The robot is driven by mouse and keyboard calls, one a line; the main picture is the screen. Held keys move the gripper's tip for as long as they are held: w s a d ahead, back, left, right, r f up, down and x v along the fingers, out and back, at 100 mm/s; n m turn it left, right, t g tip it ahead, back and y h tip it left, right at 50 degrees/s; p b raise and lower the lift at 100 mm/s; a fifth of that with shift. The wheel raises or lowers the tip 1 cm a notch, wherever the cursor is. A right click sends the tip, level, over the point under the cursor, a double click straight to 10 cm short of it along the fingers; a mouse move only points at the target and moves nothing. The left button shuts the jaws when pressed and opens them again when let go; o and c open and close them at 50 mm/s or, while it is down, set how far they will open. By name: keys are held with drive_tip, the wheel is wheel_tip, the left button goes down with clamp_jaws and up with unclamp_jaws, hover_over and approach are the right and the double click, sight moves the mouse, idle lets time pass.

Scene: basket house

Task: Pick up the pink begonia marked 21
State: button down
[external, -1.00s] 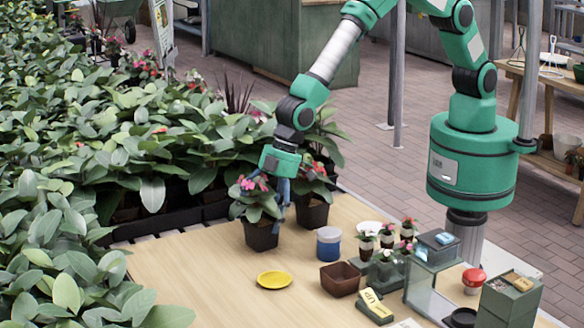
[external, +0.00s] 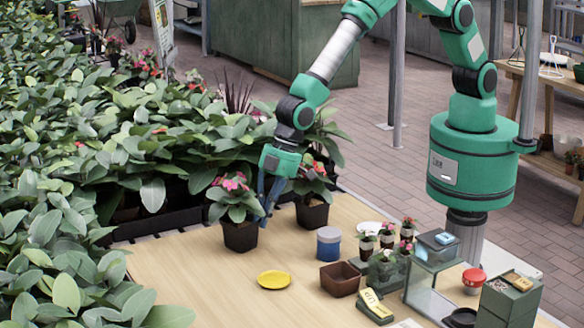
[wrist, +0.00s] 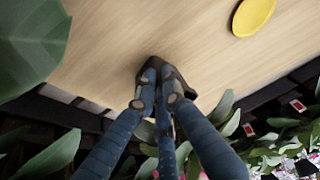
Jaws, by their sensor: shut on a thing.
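The pink begonia (external: 234,203) has pink flowers, broad green leaves and a dark pot. It is upright at the far-left part of the wooden table; I cannot tell whether its pot touches the table. My gripper (external: 266,208) is shut on it from the right side. In the wrist view my blue fingers (wrist: 160,90) meet at a dark rim that looks like the pot (wrist: 181,82). The number 21 is not readable on it. Its flowers are not clearly visible in the wrist view.
Another flowering plant (external: 312,190) stands close on the right, behind my gripper. A yellow plate (external: 274,280), a blue jar (external: 328,243) and a brown empty pot (external: 340,279) are in front. Dense leafy plants (external: 100,150) border the table's left. The table's front left is clear.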

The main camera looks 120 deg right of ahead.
wheel_tip(320, 180, up, 10)
drive_tip(key=p, duration=0.2)
idle(0.3)
